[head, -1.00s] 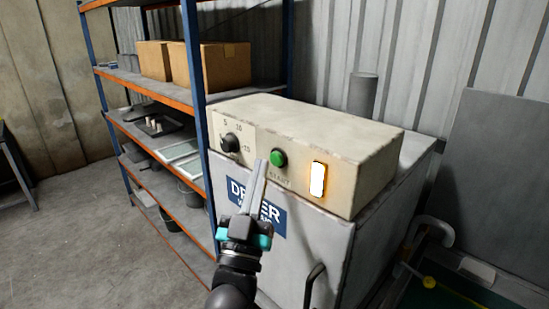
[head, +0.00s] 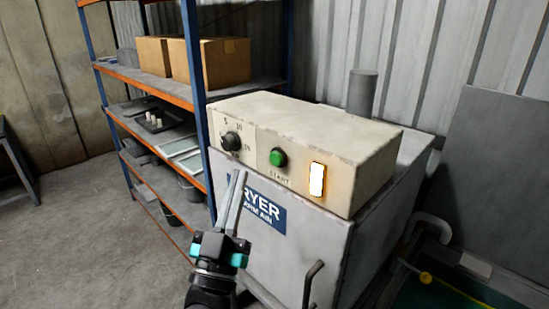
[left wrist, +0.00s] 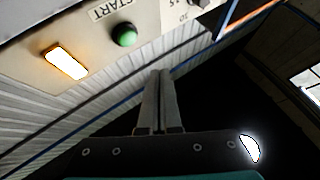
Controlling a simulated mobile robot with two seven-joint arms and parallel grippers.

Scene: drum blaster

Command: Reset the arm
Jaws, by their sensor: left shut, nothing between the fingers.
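My left gripper (head: 237,190) is shut and empty in front of the dryer (head: 285,235), at the left of its blue label (head: 257,212), below the control box (head: 310,150). The green start button (head: 278,157) and the black dial (head: 231,141) are in clear view, apart from the fingers. A lit white and orange lamp (head: 317,180) is at the right of the button. In the left wrist view the shut fingers (left wrist: 158,75) point toward the panel, with the green button (left wrist: 124,36) and the lamp (left wrist: 66,62) beyond them. My right gripper is not in view.
A blue and orange shelf rack (head: 190,100) with cardboard boxes (head: 222,62) stands at the left behind the dryer. A grey panel (head: 500,170) leans at the right. The concrete floor (head: 80,250) at the left is clear.

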